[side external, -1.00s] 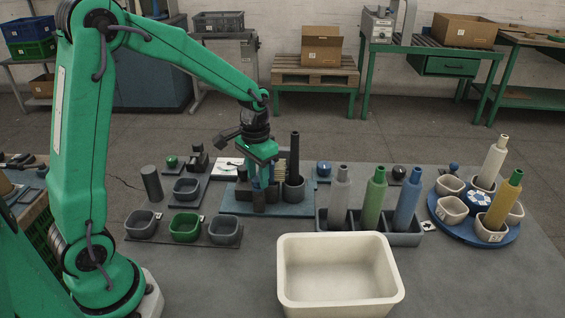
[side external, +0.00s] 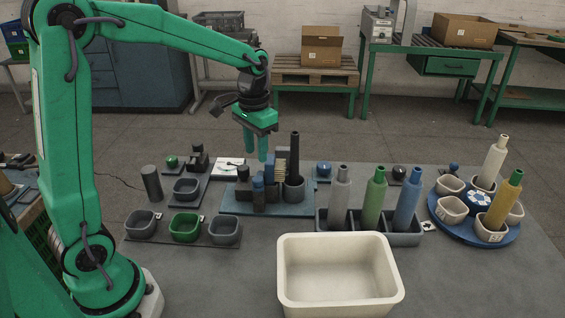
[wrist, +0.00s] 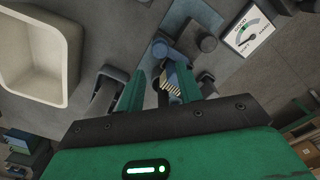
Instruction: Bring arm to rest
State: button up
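My green arm is raised over the table. My gripper (side external: 256,152) points down above the blue fixture plate (side external: 230,207), clear of the parts on it. In the wrist view the two green fingers of my gripper (wrist: 160,75) stand apart with nothing held between them. The plate carries a dark upright post in a cup (side external: 294,185), a brush-like block (side external: 280,169) and a small blue-topped cylinder (side external: 258,195).
A cream bin (side external: 340,301) stands at the front. A grey rack (side external: 404,239) holds grey, green and blue bottles. Small grey and green bowls (side external: 186,228) are at left.

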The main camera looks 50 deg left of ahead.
jog(key=shift+r, duration=0.1)
jog(key=s+d+r+t, duration=0.2)
jog(key=s+r, duration=0.1)
jog(key=s, duration=0.5)
jog(key=s+d+r+t, duration=0.2)
jog(key=s+r+t, duration=0.1)
jog(key=s, duration=0.6)
jog(key=shift+s+d+t, duration=0.2)
jog(key=shift+s+t, duration=0.05)
jog(key=shift+t, duration=0.05)
jog(key=shift+o, duration=0.5)
jog(key=shift+w, duration=0.1)
